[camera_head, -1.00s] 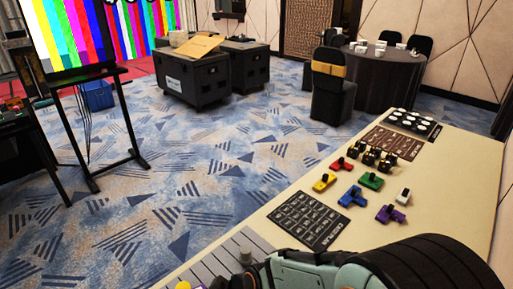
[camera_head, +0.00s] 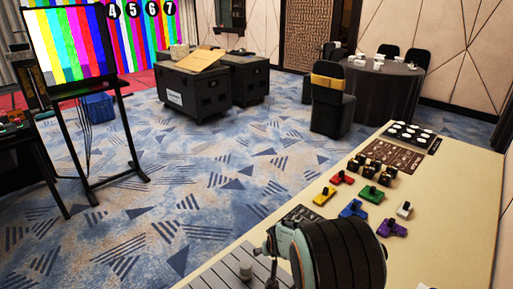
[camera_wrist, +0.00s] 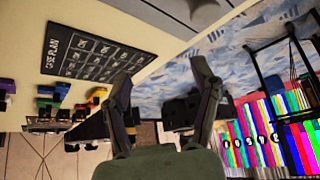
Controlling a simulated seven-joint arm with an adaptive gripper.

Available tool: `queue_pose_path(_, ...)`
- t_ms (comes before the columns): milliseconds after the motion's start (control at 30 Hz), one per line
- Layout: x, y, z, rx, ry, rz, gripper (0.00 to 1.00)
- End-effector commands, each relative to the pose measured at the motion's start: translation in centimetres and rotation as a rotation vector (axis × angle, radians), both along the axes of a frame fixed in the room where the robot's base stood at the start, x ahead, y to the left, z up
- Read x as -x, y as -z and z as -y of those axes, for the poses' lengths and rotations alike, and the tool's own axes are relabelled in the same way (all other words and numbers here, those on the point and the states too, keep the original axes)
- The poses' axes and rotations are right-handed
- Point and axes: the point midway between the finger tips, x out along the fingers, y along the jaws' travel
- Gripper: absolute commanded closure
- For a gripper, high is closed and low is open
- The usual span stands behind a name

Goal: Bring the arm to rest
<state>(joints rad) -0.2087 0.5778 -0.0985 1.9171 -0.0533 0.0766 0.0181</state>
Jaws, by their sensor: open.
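My gripper (camera_wrist: 160,78) shows in the wrist view with its two fingers spread apart and nothing between them. The wrist view is upside down relative to the room. In the head view, my arm, with a black rounded link and a teal part, stands over the near end of the cream table (camera_head: 452,185); my gripper's fingers cannot be made out there. The black case plan card (camera_wrist: 97,48) lies on the table, and my arm partly hides it in the head view (camera_head: 300,214).
Red (camera_head: 342,178), yellow, blue, green, purple and white pieces lie on the table. Beyond them are black pieces, a brown card and a white-disc tray (camera_head: 409,134). A grey slatted panel (camera_head: 232,272) is near my arm. Dark cases (camera_head: 195,90), a screen stand and a round table stand beyond open carpet.

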Motion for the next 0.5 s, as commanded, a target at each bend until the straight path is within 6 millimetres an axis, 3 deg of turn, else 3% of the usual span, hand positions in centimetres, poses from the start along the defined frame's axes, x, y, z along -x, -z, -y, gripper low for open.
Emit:
queue_pose_path(100,-1.8,-1.4,1.4,0.0,0.172,0.005,0.38)
queue_pose_path(200,-2.1,-1.7,1.9,0.001,0.33,0.001,0.38)
queue_pose_path(500,-6.7,0.4,1.7,-0.001,0.342,0.0,0.38)
